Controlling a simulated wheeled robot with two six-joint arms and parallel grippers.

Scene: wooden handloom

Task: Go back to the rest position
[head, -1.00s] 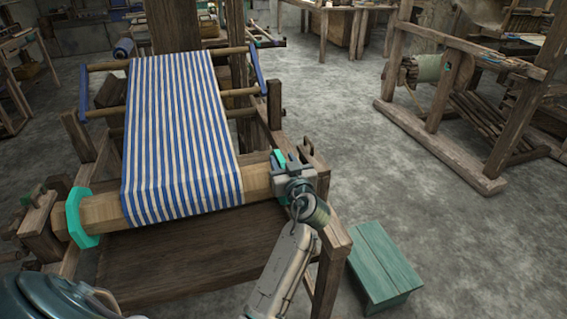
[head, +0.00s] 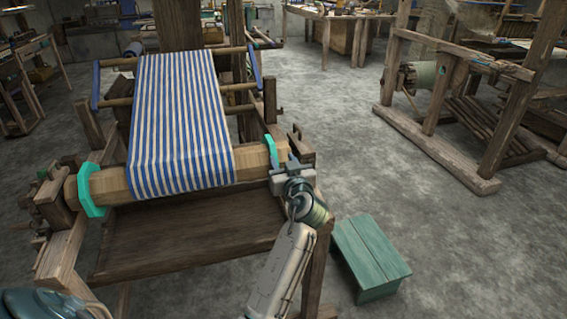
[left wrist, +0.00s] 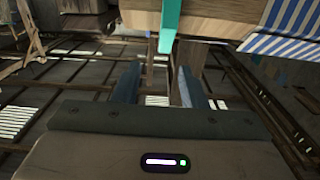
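My left gripper (head: 284,166) is near the right end of the loom's wooden cloth beam (head: 110,187), close to the right teal flange (head: 271,149). In the left wrist view its two fingers (left wrist: 160,66) stand apart with nothing held between them. A teal flange (left wrist: 170,25) shows just past the fingertips, and striped cloth (left wrist: 285,30) shows at the upper right. I cannot tell whether a finger touches the flange. Blue-and-white striped cloth (head: 182,115) covers the middle of the beam. My right gripper is not in view.
The loom's right front post (head: 317,265) stands close beside my left arm. A green stool (head: 372,250) is on the floor to the right. Another wooden loom frame (head: 437,158) stands further right. Open floor (head: 345,130) lies between the looms.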

